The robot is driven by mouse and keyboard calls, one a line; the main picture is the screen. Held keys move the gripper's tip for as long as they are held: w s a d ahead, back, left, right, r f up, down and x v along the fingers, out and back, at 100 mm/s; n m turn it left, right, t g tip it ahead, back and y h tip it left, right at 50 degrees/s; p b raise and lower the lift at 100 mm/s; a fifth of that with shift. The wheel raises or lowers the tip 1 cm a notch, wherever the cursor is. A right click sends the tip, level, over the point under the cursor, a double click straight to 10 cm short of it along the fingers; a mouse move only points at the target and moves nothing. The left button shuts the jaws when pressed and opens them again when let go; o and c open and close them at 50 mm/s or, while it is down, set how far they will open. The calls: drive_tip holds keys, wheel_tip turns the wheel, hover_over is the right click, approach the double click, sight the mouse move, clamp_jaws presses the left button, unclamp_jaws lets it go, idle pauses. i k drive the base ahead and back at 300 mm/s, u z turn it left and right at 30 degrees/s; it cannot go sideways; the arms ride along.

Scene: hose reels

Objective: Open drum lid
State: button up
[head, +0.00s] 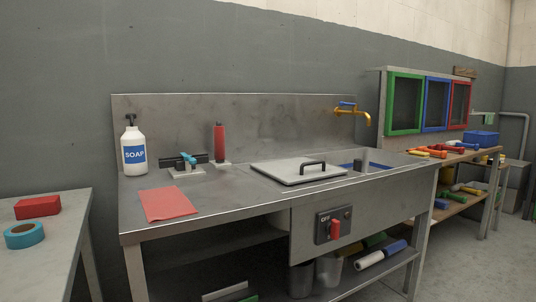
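No drum shows in the head view. The only lid-like thing is a flat grey square cover (298,171) with a black bar handle (312,166). It lies on the steel counter (230,196), left of the blue-edged sink opening (362,168). Whether it is the task's lid I cannot tell. What is under the cover is hidden. My gripper is not in view.
A soap bottle (134,151), red cloth (167,204) and red cylinder (219,143) stand or lie on the counter. A yellow tap (355,110) is behind. A switch box (334,225) is on the front. A side table (50,242) stands left.

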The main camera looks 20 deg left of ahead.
sight(296, 170)
drive_tip(key=u, duration=0.85)
drive_tip(key=i, duration=0.9)
drive_tip(key=u, duration=0.9)
